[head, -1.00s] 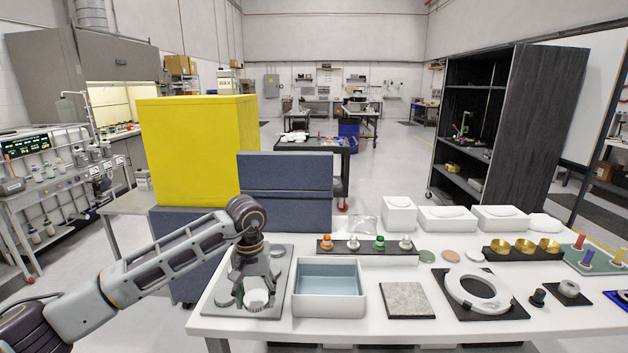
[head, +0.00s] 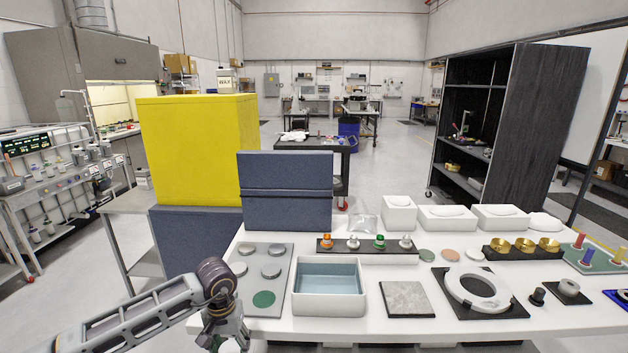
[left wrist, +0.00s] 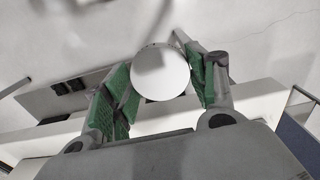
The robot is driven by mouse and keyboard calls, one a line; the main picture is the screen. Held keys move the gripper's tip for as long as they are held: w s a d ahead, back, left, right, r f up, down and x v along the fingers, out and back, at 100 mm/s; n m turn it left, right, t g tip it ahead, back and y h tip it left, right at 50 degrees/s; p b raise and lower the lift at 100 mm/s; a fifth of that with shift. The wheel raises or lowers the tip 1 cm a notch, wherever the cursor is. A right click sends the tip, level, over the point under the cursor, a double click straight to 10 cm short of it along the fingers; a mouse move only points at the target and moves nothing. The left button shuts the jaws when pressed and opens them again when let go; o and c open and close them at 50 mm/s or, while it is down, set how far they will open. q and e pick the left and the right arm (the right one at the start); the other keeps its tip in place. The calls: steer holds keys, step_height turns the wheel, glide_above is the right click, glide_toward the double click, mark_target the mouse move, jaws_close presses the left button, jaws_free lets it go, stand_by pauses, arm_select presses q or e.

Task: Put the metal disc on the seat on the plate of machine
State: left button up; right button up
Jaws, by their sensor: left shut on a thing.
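My left gripper (head: 224,334) is at the table's near left edge, at the bottom of the head view. In the left wrist view its green-padded fingers (left wrist: 158,66) are shut on a pale round metal disc (left wrist: 160,74). A grey plate (head: 258,261) on the left of the table bears several metal discs and a bare green round spot (head: 264,299). A white ring (head: 478,289) on a black square base stands right of centre; I cannot tell whether it is the machine's seat. My right gripper is not in view.
A white-walled tray (head: 329,305) with a blue-grey inside stands right of the grey plate. A stone-like square slab (head: 407,299) lies farther right. Knobs on a black strip (head: 367,247) and white blocks (head: 447,219) line the back. A blue-grey panel (head: 286,190) rises behind.

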arm_select(q)
steer(key=shift+s+a+f, duration=0.2)
steer(key=shift+s+f, duration=0.25)
steer(key=shift+f, duration=0.1)
steer(key=shift+s+a+f, duration=0.15)
steer(key=shift+s+f, duration=0.25)
steer(key=shift+f, duration=0.15)
steer(key=shift+s+f, duration=0.45)
steer(key=shift+f, duration=0.15)
steer(key=shift+d, duration=0.1)
